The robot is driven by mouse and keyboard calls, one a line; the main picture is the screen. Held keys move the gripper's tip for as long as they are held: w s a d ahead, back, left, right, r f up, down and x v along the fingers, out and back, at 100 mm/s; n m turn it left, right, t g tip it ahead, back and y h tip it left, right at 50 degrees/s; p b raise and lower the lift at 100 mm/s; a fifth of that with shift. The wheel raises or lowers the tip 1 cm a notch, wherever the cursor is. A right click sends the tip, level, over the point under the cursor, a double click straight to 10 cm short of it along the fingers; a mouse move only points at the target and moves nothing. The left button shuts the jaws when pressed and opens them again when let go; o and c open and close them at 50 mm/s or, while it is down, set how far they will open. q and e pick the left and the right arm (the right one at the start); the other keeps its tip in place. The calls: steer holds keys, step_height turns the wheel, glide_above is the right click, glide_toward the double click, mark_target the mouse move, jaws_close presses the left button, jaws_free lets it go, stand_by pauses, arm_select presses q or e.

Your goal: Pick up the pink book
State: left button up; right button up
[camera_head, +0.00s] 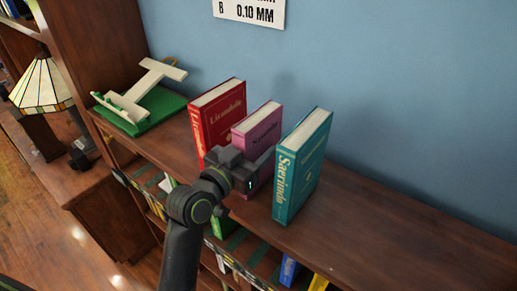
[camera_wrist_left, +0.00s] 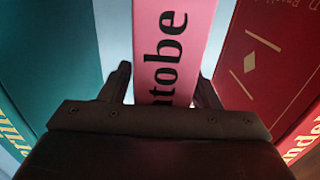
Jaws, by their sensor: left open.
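The pink book (camera_head: 262,128) stands upright on the bookcase top, between a red book and a teal book. Its spine, with black letters, fills the middle of the left wrist view (camera_wrist_left: 172,45). My left gripper (camera_head: 254,168) is in front of the pink book and hides its lower part in the head view. In the left wrist view the open gripper (camera_wrist_left: 163,88) has one finger on each side of the spine, with a visible gap on the left; contact on the right is unclear. My right gripper is not in view.
The red book (camera_head: 222,112) stands close on the left and the teal book (camera_head: 303,165) on the right. The wooden top (camera_head: 400,235) is clear at right, with a blue wall behind.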

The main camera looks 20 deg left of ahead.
arm_select(q)
jaws_close()
stand_by(0.3)
